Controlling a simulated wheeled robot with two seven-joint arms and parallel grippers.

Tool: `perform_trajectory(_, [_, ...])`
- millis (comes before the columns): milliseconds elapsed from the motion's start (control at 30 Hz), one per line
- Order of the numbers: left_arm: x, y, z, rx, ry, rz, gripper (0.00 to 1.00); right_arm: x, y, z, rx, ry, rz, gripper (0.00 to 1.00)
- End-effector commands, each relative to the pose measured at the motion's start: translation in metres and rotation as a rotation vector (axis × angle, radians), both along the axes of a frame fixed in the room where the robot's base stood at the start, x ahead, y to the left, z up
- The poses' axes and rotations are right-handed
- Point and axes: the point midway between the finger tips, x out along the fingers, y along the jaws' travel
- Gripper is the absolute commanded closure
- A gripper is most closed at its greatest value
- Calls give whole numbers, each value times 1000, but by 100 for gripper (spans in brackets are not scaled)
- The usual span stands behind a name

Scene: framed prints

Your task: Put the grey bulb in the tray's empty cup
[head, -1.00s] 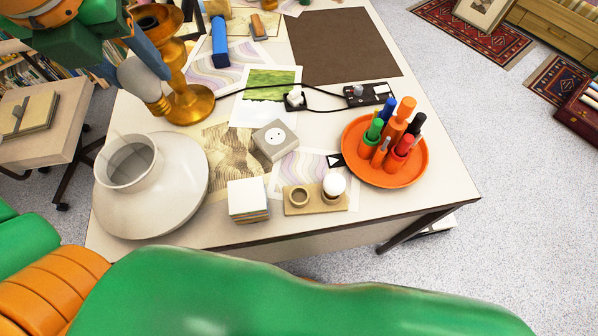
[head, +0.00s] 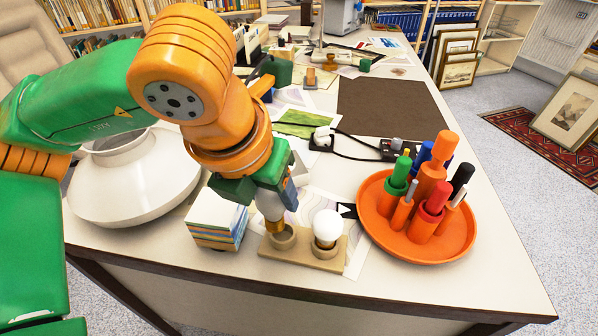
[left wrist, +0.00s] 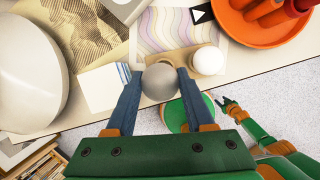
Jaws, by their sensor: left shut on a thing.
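The beige tray (head: 302,254) lies near the table's front edge and has two cups. A white bulb (head: 327,227) stands upright in its right cup. My left gripper (head: 270,190) is shut on the grey bulb (head: 268,206), which hangs brass base down at the left cup (head: 284,238). I cannot tell whether the base is inside the rim. In the left wrist view the grey bulb (left wrist: 159,82) sits between the fingers and hides most of that cup. The white bulb (left wrist: 208,60) is beside it. My right gripper (left wrist: 230,105) shows small there, away from the tray.
A stack of paper (head: 216,220) stands close left of the tray. An orange dish (head: 375,215) with pens is at its right. A wide white vase (head: 130,185) is at the left. A black cable and power strip (head: 390,150) lie behind.

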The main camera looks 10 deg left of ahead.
Motion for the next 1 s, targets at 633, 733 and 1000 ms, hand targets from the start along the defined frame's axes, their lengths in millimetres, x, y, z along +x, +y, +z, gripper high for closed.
perform_trajectory(633, [13, -7, -51, -2, -1, 2, 100, 10, -12, -10, -19, -19, 0, 50])
perform_trajectory(733, [13, -7, -52, -3, -1, 3, 100, 11, -12, -12, -18, -20, -1, 50])
perform_trajectory(1000, [13, -7, -51, -3, -1, 3, 17, 11, -12, -11, -18, -21, -3, 50])
